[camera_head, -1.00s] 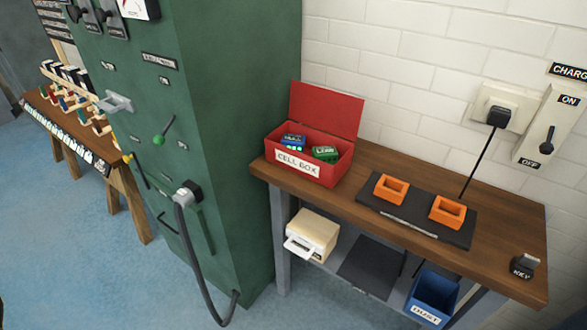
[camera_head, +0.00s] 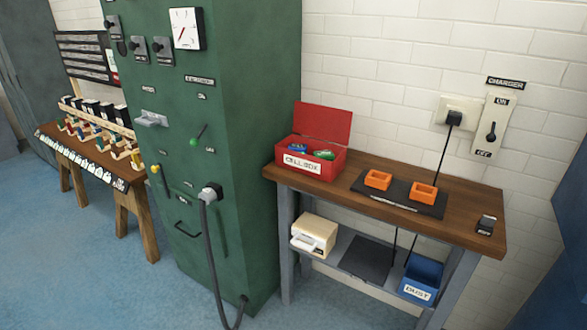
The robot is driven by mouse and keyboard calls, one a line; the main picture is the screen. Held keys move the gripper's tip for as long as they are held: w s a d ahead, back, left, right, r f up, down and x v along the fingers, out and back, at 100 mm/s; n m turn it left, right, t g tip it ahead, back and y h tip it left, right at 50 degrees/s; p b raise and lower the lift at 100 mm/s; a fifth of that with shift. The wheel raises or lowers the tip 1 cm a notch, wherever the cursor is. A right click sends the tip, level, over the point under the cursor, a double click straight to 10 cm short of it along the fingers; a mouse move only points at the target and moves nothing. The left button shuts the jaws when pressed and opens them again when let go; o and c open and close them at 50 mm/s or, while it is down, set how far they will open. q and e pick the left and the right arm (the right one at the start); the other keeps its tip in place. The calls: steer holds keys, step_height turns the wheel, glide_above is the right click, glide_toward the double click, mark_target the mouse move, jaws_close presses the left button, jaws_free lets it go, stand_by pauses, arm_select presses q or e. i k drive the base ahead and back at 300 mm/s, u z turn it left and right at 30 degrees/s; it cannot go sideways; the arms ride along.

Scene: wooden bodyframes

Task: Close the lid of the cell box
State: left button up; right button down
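The red cell box (camera_head: 327,171) stands on the left end of the wooden workbench, with a "CELL BOX" label on its front. Its red lid (camera_head: 323,121) is open and stands up at the back edge, leaning slightly back. Inside lie a blue cell (camera_head: 299,149) and a green cell (camera_head: 324,154). Neither of my grippers is in the head view.
The wooden bench (camera_head: 455,233) carries a black charger mat (camera_head: 400,194) with two orange holders (camera_head: 377,180). A green cabinet (camera_head: 245,120) with a hanging hose stands close on the left. Blue floor (camera_head: 90,270) is free in front.

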mark_target(333, 125)
steer(key=z, duration=0.65)
steer(key=i, duration=0.6)
steer(key=z, duration=0.05)
